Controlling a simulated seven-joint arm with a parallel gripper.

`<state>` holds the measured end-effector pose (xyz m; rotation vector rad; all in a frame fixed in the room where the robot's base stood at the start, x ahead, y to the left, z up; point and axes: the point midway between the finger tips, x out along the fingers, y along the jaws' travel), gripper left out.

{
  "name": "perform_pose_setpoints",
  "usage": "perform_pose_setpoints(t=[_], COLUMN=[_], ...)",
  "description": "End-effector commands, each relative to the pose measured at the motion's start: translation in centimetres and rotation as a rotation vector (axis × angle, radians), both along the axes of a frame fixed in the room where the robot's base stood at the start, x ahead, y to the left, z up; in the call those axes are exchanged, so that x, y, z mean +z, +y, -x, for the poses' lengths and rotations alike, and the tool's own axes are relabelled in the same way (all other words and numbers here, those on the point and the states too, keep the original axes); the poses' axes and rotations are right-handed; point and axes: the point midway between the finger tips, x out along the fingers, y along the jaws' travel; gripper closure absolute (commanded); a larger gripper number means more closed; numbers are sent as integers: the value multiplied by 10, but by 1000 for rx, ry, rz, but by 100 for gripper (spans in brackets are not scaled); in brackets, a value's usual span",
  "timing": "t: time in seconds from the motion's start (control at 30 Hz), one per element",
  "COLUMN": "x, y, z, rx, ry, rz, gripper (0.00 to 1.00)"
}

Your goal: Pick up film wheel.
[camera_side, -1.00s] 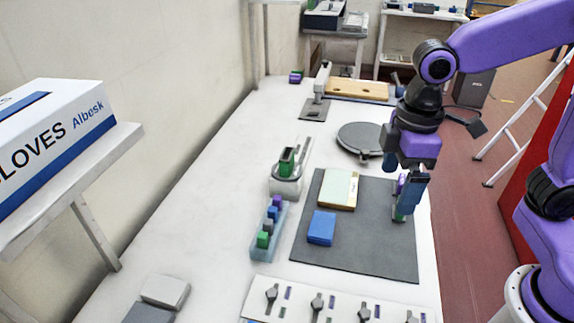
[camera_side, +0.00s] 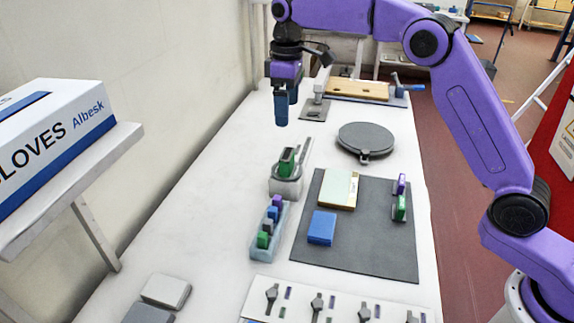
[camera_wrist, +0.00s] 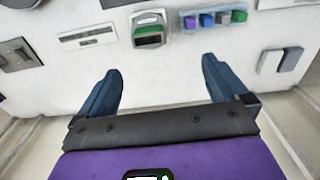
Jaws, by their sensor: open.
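No part is plainly marked as the film wheel, and I cannot tell for sure which one it is. A green piece (camera_side: 286,162) with a dark face stands in a light grey holder (camera_side: 285,187) left of the mat. The same green piece (camera_wrist: 148,38) shows at the top of the wrist view. My gripper (camera_side: 282,117) hangs above the far left part of the table, higher up and beyond the holder. In the wrist view its two blue fingers (camera_wrist: 160,75) are wide apart with nothing between them.
A translucent rack (camera_side: 258,254) holds several coloured blocks. A dark mat (camera_side: 360,240) carries a pale box (camera_side: 338,189), a blue block (camera_side: 321,227), and upright purple (camera_side: 402,184) and green (camera_side: 399,208) pieces. A round grey plate (camera_side: 366,138) lies behind. A glove box (camera_side: 50,140) sits on the left shelf.

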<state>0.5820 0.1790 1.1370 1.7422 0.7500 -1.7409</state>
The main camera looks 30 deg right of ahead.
Motion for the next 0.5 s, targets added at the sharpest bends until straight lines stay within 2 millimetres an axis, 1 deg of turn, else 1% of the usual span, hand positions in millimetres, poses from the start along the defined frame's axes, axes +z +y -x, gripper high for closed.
perform_pose_setpoints(t=[0.03,0.1,0.2,0.37,0.5], x=[-2,-4,-5,-12,-31], y=[-4,-8,-13,-15,-15], z=[-8,-16,-22,-24,-24], rx=[-9,-17,-24,-27,-27], ry=[0,1,1,3,4], rz=[0,1,0,1,2], gripper=[0,0,0,0,0])
